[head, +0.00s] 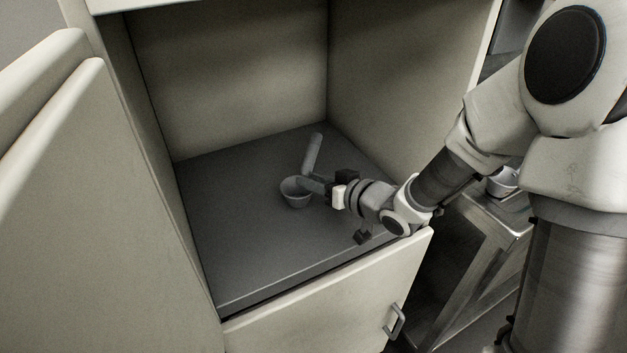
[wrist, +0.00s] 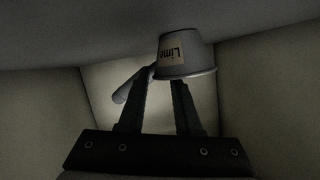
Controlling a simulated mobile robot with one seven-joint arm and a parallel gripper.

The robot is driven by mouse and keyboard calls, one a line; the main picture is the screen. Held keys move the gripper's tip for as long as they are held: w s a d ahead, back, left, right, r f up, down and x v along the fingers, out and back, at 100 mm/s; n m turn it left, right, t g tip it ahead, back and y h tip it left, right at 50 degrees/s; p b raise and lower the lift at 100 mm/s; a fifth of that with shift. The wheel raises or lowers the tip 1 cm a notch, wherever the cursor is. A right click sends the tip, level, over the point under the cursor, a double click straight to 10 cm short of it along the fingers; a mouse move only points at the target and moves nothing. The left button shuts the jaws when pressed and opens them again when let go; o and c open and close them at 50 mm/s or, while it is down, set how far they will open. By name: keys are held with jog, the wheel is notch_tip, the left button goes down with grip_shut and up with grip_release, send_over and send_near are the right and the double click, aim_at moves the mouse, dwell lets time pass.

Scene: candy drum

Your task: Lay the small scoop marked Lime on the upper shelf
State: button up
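The small scoop (head: 295,193) is a grey cup with a pale label reading Lime, legible in the wrist view (wrist: 187,51). It stands upright on the dark shelf board (head: 250,255) inside the cabinet, and appears to rest on it. Its handle (head: 312,152) points toward the back. My gripper (head: 308,184) reaches in from the right, low over the board, with its fingertips close beside the cup and handle. In the wrist view the fingers (wrist: 163,82) stand apart with a gap between them. Whether a fingertip touches the scoop is hard to tell.
An open cabinet door (head: 60,215) stands at the left. A pale front panel with a handle (head: 395,321) is below the board. Side walls and a back wall enclose the board. A metal cart (head: 505,215) at the right holds another pale cup (head: 503,183). The board's left and front are clear.

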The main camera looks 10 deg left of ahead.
jog(key=shift+r, duration=0.3)
jog(key=p+v, duration=0.2)
jog(key=v, duration=0.8)
jog(key=shift+d+f, duration=0.15)
jog(key=shift+b+v, duration=0.35)
jog(key=shift+v, duration=0.55)
